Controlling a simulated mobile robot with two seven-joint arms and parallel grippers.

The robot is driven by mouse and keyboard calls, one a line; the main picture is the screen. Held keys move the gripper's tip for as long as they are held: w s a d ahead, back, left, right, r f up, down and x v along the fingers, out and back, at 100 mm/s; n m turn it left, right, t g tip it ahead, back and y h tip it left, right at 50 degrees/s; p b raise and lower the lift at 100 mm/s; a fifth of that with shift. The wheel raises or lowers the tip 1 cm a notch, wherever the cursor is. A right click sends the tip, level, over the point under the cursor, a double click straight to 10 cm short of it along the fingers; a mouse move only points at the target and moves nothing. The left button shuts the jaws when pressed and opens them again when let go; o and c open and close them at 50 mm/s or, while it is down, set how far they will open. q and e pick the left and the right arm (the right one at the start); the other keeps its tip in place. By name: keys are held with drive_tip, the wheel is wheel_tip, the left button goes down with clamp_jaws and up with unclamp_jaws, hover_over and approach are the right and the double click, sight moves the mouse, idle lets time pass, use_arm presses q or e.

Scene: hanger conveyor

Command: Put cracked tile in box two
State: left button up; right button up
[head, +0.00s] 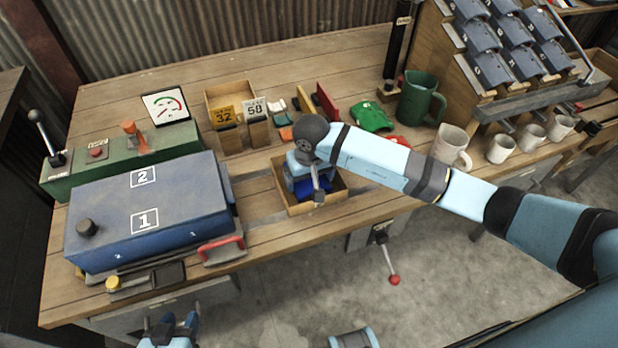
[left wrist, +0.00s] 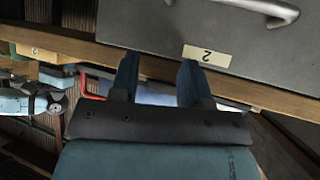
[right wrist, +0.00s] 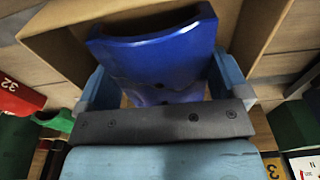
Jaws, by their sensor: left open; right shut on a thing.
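A blue curved tile (right wrist: 155,60) is between the fingers of my right gripper (right wrist: 165,88), inside an open cardboard box (right wrist: 262,25). In the head view my right gripper (head: 308,180) reaches down into this box (head: 304,207), and only a little of the blue tile (head: 318,188) shows. My left gripper (head: 170,328) is open and empty, low in front of the bench. The left wrist view shows its spread fingers (left wrist: 160,80) below a grey front (left wrist: 240,50) with a label "2" and a handle.
A blue case (head: 185,195) marked 1 and 2 stands left of the cardboard box, with a red handle (head: 222,245) at its front. Number-tagged blocks (head: 257,125), a green piece (head: 372,115), a green jug (head: 420,98) and mugs (head: 452,143) stand behind and right. A red-knobbed lever (head: 392,278) hangs below.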

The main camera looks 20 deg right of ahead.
drive_tip(key=shift+f, duration=0.3)
drive_tip(key=o, duration=0.7)
drive_tip(key=shift+f, duration=0.1)
